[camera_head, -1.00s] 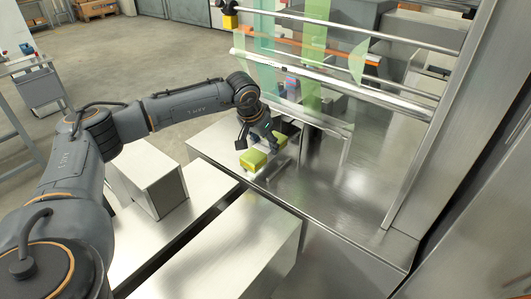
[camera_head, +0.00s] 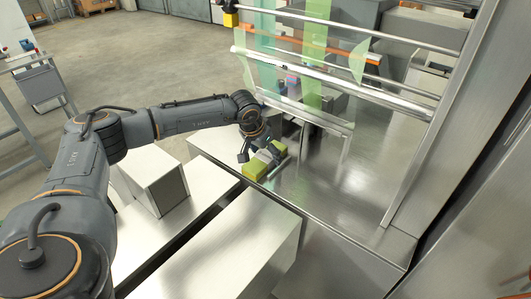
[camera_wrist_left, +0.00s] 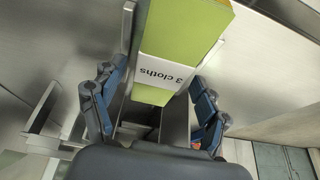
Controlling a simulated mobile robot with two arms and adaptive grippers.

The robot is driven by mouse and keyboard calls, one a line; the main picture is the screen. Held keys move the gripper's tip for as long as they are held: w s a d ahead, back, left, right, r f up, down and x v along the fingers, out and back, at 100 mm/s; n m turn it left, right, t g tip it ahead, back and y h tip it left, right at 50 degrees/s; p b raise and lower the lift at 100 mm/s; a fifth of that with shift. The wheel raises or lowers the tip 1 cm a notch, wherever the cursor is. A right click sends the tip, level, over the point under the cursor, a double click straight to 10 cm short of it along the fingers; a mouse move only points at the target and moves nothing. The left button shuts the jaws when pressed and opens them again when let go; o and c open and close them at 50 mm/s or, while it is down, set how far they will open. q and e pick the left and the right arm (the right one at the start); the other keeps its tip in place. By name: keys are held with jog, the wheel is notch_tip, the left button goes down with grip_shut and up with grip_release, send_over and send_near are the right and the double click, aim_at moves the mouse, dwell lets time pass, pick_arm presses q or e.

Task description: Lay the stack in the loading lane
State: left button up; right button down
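The stack is a green block of cloths with a pale band. In the head view the stack (camera_head: 256,168) lies at the near edge of the steel machine table, beside a thin metal guide rail (camera_head: 278,169). In the left wrist view the stack (camera_wrist_left: 195,30) shows its "3 cloths" band and lies between two thin metal rails that seem to bound the lane. My left gripper (camera_head: 254,149) is low over the stack. In the wrist view its blue-padded fingers (camera_wrist_left: 158,105) stand apart on either side, with gaps to the stack. My right gripper is out of view.
Translucent green strips (camera_head: 313,60) and a steel bar (camera_head: 330,80) hang over the table behind the stack. The machine table (camera_head: 340,185) is bare to the right. Steel blocks (camera_head: 222,255) stand in front, with a dark gap between them.

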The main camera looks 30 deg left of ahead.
pick_arm(q)
jog(key=shift+r, duration=0.25)
jog(key=shift+s+r, duration=0.1)
jog(key=shift+r, duration=0.1)
jog(key=b+v, duration=0.3)
jog(key=v, duration=0.8)
jog(key=shift+r, duration=0.25)
